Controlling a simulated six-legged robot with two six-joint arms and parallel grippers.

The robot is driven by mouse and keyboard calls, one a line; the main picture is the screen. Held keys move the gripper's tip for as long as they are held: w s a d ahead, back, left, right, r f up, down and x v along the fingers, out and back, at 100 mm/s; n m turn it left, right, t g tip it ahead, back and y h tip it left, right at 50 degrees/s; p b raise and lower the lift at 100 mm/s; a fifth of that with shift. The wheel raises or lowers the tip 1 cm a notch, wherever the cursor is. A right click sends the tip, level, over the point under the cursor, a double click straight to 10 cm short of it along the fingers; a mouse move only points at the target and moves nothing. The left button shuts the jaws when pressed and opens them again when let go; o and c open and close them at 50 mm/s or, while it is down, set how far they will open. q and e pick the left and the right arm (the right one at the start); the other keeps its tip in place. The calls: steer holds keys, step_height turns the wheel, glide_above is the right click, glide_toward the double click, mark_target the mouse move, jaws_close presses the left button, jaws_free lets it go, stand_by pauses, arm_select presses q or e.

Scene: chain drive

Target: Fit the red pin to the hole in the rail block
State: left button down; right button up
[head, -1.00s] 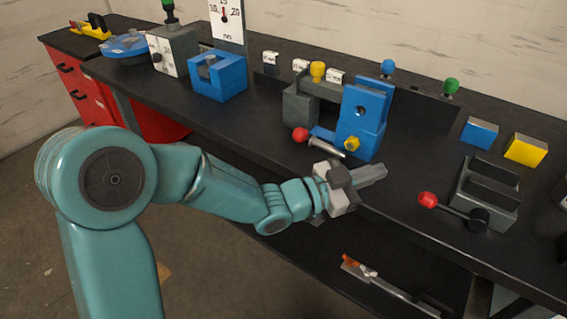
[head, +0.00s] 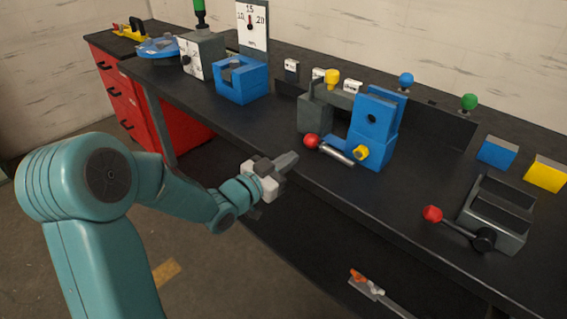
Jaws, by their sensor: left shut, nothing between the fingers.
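A red ball knob (head: 312,141) with a short steel shaft (head: 336,153) lies low at the bench's front, against the foot of a blue upright block (head: 371,128) with a dark round hole in its face. This looks like the red pin. I cannot tell for sure which block is the rail block; a grey bracket (head: 316,116) stands joined to the blue block's left. My left gripper (head: 290,158) is shut and empty at the bench's front edge, left of the red knob and apart from it. My right gripper is out of view.
A red-knobbed lever (head: 432,214) joins a grey slotted block (head: 497,212) at right. Blue (head: 497,152) and yellow (head: 545,173) blocks stand behind it. A blue open block (head: 241,84) stands at left. Bench top between is clear. A tool (head: 366,283) lies below.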

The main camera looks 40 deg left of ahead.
mark_target(307, 144)
arm_select(q)
steer(key=shift+y, duration=0.4)
steer(key=w, duration=0.1)
steer(key=w+p, duration=0.1)
steer(key=w, duration=0.1)
steer(key=w+a, duration=0.1)
steer(key=w, duration=0.1)
steer(key=shift+w+f+p, duration=0.1)
steer(key=shift+f+p, duration=0.15)
steer(key=shift+p, duration=0.1)
steer(key=shift+w, duration=0.2)
steer(key=shift+w+d, duration=0.1)
steer(key=shift+w, duration=0.35)
